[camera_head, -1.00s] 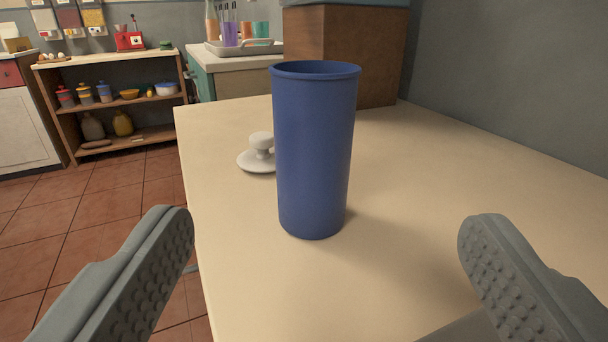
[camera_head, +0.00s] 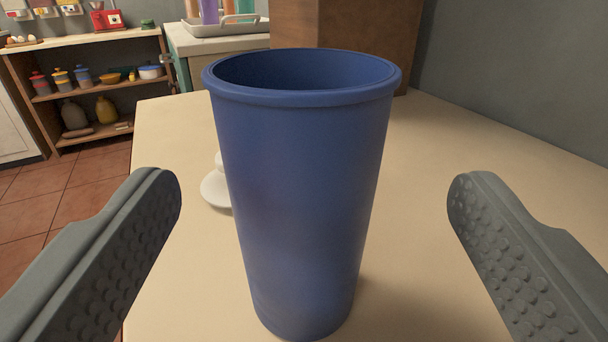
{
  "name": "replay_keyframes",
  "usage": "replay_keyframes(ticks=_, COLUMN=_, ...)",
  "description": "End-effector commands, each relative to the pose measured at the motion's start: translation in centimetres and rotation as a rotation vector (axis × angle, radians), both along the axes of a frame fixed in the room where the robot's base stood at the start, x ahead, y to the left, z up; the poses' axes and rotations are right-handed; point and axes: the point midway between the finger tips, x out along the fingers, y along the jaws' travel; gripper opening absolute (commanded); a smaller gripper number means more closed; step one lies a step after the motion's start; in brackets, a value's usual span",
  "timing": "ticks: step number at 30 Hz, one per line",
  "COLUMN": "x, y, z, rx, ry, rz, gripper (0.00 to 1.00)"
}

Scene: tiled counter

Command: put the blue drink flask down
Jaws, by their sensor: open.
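The blue drink flask (camera_head: 305,190) stands upright on the cream counter (camera_head: 455,150), in the middle of the view. It is a tall open cup shape with a rolled rim and a slightly narrower base. My gripper (camera_head: 314,205) is open, with one grey studded finger on each side of the flask. There is a clear gap between each finger and the flask's wall, wider on the right than on the left. The flask looks empty as far as its inside shows.
A white knobbed lid (camera_head: 215,188) lies behind the flask on the left, partly hidden by it. A brown box (camera_head: 345,30) stands at the counter's back. A grey wall (camera_head: 520,80) bounds the right. The counter's left edge drops to a tiled floor (camera_head: 60,195).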

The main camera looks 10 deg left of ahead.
Motion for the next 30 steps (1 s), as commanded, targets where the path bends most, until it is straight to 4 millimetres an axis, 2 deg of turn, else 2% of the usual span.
replay_keyframes(ticks=10, x=1.8, y=0.4, z=0.2, rx=0.0, ry=0.0, rz=0.002, gripper=0.83)
replay_keyframes(ticks=21, x=5.9, y=1.1, z=0.6, rx=0.0, ry=0.001, rz=0.0, gripper=0.83)
replay_keyframes(ticks=28, x=6.0, y=1.1, z=0.7, rx=0.0, ry=0.001, rz=0.0, gripper=0.83)
replay_keyframes(ticks=30, x=6.0, y=1.1, z=0.7, rx=0.0, ry=0.001, rz=0.0, gripper=0.71)
